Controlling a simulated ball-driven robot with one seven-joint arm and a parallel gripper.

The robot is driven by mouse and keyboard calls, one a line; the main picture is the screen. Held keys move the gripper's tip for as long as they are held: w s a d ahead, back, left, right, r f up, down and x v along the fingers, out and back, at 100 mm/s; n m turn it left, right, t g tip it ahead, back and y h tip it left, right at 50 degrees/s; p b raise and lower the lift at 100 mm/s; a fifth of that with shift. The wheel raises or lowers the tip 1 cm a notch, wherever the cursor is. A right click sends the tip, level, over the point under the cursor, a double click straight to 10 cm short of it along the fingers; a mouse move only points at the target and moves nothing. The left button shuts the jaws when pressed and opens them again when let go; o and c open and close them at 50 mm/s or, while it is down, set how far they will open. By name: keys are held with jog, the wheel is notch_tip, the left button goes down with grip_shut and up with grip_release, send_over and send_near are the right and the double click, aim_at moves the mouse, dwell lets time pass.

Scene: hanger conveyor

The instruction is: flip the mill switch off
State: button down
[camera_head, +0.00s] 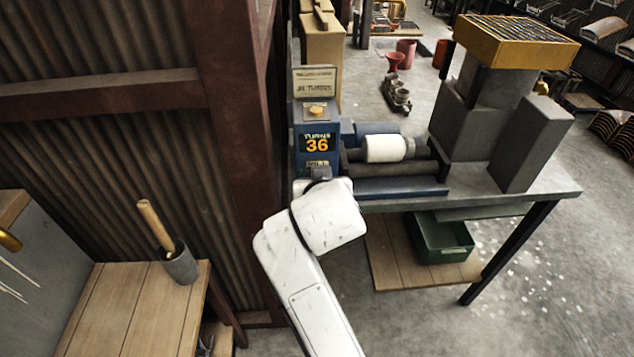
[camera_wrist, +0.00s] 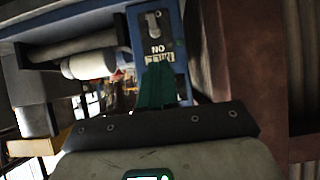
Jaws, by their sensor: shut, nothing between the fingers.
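The mill's blue control box (camera_head: 317,150) stands at the left end of the bench and shows an orange 36. A white jar (camera_head: 385,148) lies on the mill's rollers. In the wrist view the picture is turned over; the grey mill switch (camera_wrist: 153,24) sits on the blue panel, beside an ON label. Whether its lever is on or off I cannot tell. My gripper (camera_wrist: 157,68), with dark green fingers, is shut and empty in front of the panel, its tips near the labels, apart from the switch in the picture. In the head view my white arm hides the switch.
A rusty post (camera_head: 232,130) and corrugated wall stand close left of the box. A grey block (camera_head: 533,143) and a yellow-topped unit (camera_head: 515,42) stand on the bench's right. A green bin (camera_head: 440,238) is below. A wooden table (camera_head: 135,310) with a cup is at lower left.

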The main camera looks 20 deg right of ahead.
jog(key=s+a+r, duration=0.2)
jog(key=s, duration=0.4)
jog(key=shift+s+b, duration=0.35)
jog(key=shift+s, duration=0.05)
